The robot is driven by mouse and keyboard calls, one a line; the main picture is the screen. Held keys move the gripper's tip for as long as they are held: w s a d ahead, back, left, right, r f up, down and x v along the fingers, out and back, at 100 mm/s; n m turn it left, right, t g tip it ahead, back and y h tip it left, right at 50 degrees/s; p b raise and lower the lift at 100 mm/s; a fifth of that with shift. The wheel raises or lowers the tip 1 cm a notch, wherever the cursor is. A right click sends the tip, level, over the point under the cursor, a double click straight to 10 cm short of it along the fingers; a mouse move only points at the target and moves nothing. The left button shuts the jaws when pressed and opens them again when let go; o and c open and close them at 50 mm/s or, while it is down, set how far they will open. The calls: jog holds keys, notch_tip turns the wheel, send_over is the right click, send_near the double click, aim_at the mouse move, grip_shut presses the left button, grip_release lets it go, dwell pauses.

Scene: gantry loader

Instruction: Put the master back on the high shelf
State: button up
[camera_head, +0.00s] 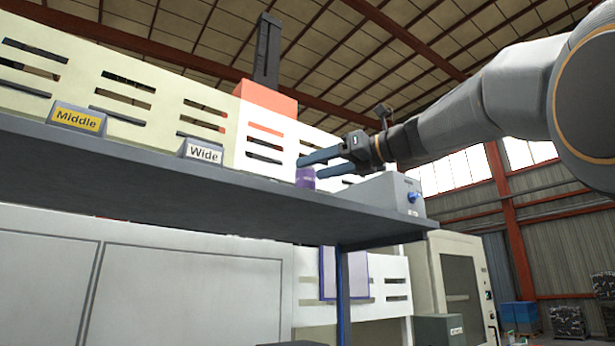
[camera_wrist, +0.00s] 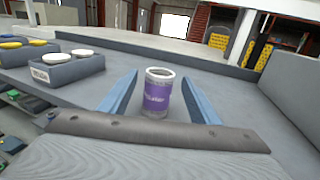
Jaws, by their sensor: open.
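The master is a small cylinder with a purple label and a pale rim. In the wrist view the master (camera_wrist: 157,95) stands upright on the grey shelf (camera_wrist: 225,88), between the two blue fingers of my gripper (camera_wrist: 158,92), with gaps at both sides. In the head view the master (camera_head: 305,178) shows near the shelf's (camera_head: 150,180) right part, its base partly hidden by the shelf edge. My gripper (camera_head: 312,164) is at its upper part, coming from the right. The fingers are open.
Signs reading "Middle" (camera_head: 78,117) and "Wide" (camera_head: 202,152) stand on the shelf's left. A grey box with a blue knob (camera_head: 413,197) stands at its right end. In the wrist view, holders with white-topped (camera_wrist: 75,66) and yellow-topped pieces lie left.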

jog(key=b+v, duration=0.2)
jog(key=v, duration=0.6)
jog(key=shift+s+d, duration=0.1)
jog(key=shift+s, duration=0.05)
